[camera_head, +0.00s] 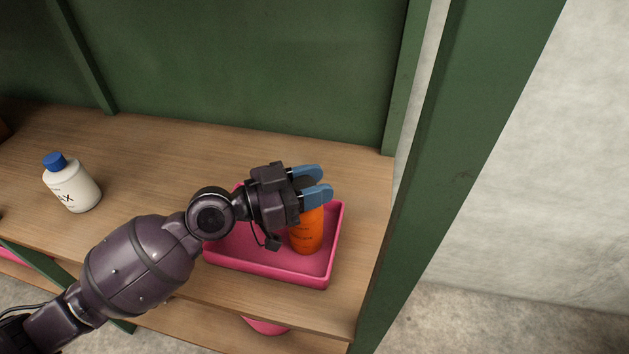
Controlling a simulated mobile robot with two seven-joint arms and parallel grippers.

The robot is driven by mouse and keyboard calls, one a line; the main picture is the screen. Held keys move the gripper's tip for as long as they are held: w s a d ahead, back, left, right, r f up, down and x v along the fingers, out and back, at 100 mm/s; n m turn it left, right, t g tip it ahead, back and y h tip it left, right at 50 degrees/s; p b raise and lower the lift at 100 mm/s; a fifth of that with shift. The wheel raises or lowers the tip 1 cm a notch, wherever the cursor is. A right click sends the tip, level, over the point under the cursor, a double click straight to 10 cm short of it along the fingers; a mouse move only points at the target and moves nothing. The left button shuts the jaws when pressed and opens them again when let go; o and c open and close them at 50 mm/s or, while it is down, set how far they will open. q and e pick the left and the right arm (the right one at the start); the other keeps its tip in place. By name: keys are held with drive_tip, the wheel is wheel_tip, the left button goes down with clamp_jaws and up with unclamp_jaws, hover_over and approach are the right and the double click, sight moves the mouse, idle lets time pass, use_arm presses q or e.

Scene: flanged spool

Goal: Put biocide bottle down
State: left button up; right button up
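An orange bottle (308,234), likely the biocide bottle, is upright in the pink tray (318,280), in its right part. Its label is too small to read. My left gripper (312,184) reaches over the tray from the left, with its blue fingers on either side of the bottle's dark top. The fingers look closed on that top, and they hide much of it. I cannot tell for sure whether the bottle's base touches the tray floor. My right gripper is not in view.
The tray stands on a wooden shelf (150,150) near its right end. A white bottle with a blue cap (72,184) stands at the left. A green post (450,160) rises right of the tray, and a green panel (240,70) closes the back. Another pink container (265,326) shows below.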

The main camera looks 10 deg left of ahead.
use_arm(q)
drive_tip(key=o, duration=0.4)
drive_tip(key=shift+o, duration=0.2)
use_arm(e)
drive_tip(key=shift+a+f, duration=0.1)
use_arm(q)
drive_tip(key=shift+r, duration=0.15)
drive_tip(key=b+v, duration=0.5)
drive_tip(key=v, duration=0.7)
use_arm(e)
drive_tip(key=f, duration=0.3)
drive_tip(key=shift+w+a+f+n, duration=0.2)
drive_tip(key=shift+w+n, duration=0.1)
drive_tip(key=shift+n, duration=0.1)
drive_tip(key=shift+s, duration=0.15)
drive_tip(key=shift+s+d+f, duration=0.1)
